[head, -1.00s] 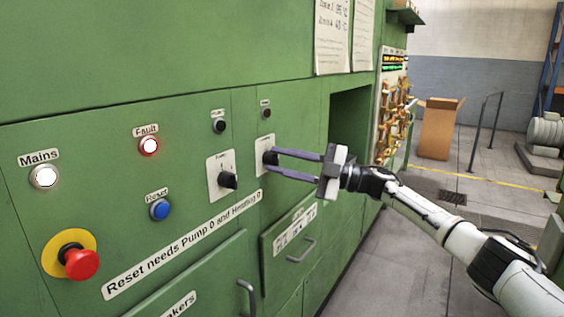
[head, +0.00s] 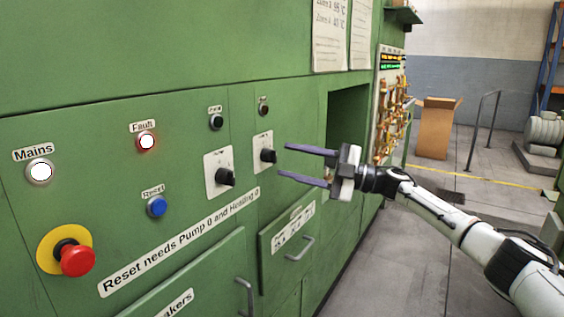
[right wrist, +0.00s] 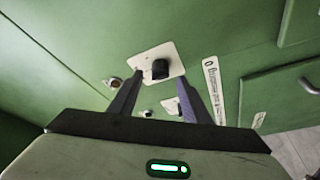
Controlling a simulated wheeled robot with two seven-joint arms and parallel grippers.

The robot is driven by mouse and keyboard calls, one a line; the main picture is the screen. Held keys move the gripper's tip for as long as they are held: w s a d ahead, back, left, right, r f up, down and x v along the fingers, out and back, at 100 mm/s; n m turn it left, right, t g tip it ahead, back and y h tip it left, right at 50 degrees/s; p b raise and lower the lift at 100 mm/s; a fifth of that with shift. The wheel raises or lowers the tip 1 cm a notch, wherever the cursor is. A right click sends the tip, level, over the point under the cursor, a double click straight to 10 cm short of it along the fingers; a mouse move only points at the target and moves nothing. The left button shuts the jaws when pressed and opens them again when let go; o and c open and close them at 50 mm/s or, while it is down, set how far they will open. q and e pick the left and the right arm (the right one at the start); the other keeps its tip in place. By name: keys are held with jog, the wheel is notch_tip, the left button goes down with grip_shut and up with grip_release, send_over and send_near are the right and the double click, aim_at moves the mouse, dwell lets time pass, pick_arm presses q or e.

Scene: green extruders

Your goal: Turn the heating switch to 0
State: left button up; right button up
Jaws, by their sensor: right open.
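Two black rotary switches on white plates sit side by side on the green panel. The left switch (head: 225,177) and the right switch (head: 268,155) have labels too small to read, so I cannot tell by lettering which is heating. My right gripper (head: 285,160) is open and empty, its two fingers pointing at the right switch, a short gap away from it. In the right wrist view a black knob (right wrist: 160,69) on its white plate shows just beyond the fingertips, between them. The knobs' exact settings are too small to read. My left gripper is not in view.
A lit Mains lamp (head: 40,171), a lit red Fault lamp (head: 147,142), a blue Reset button (head: 156,206) and a red emergency stop (head: 77,260) are to the left. A drawer handle (head: 300,249) sticks out below. An open recess (head: 347,112) lies right of the switches.

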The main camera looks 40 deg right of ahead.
pick_arm(q)
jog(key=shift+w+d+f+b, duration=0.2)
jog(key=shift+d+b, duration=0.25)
jog(key=shift+b, duration=0.15)
pick_arm(e)
jog(key=v, duration=0.6)
jog(key=shift+s+d, duration=0.2)
jog(key=shift+s, duration=0.05)
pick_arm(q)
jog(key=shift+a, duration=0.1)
pick_arm(e)
jog(key=shift+f, duration=0.1)
